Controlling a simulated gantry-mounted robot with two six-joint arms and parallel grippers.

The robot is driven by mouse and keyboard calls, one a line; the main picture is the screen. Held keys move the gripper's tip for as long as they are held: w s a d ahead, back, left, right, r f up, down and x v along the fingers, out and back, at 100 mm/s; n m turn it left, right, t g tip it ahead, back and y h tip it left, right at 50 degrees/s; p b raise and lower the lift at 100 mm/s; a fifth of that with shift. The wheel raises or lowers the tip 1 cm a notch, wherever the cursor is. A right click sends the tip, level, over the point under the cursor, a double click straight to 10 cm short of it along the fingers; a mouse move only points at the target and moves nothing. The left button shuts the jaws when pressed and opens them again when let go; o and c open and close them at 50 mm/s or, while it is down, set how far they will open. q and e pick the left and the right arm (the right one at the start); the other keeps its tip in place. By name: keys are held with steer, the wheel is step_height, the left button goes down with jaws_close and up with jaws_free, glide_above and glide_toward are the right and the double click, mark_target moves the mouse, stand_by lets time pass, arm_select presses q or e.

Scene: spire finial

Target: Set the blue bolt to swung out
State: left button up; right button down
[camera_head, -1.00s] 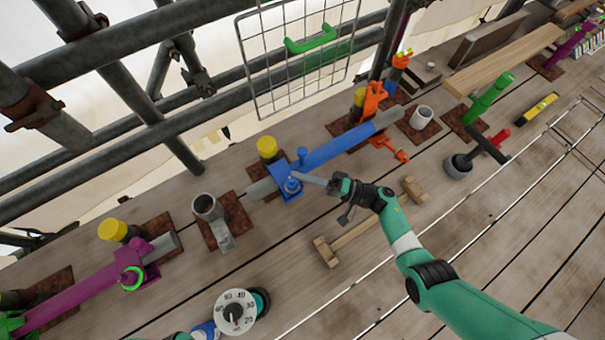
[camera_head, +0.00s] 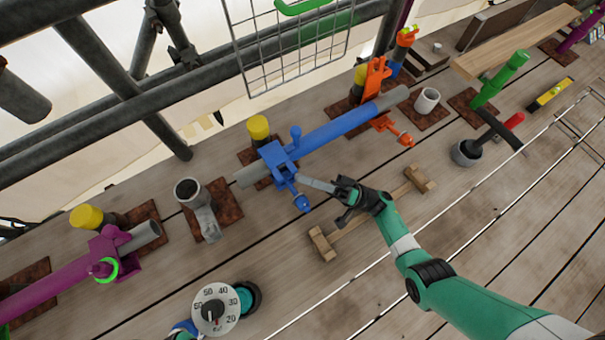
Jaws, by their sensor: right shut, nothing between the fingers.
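The blue clamp (camera_head: 277,163) grips a pipe on the wooden deck, with a blue tube running up to the right. Its blue bolt (camera_head: 301,201), with a rounded end, sticks out from the clamp toward the lower right, away from the body. A second blue stub (camera_head: 296,133) stands on the clamp's far side. My right gripper (camera_head: 301,179) is shut and empty. Its grey fingers reach left from the black wrist and end close beside the bolt, by the clamp; I cannot tell whether they touch. My left gripper is not in view.
A grey pipe stub (camera_head: 188,190) and a magenta clamp (camera_head: 109,245) lie left. Orange clamp parts (camera_head: 372,80) are up right. A wooden piece (camera_head: 345,233) lies below my right wrist. A dial gauge (camera_head: 215,308) is near the bottom. A wire basket (camera_head: 290,45) hangs above.

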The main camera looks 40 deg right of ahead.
steer(key=shift+s+a+f, duration=0.1)
steer(key=shift+s+f, duration=0.7)
steer(key=shift+f, duration=0.05)
stand_by(0.5)
steer(key=s+d, duration=0.9)
steer(key=shift+d+f+p, duration=0.3)
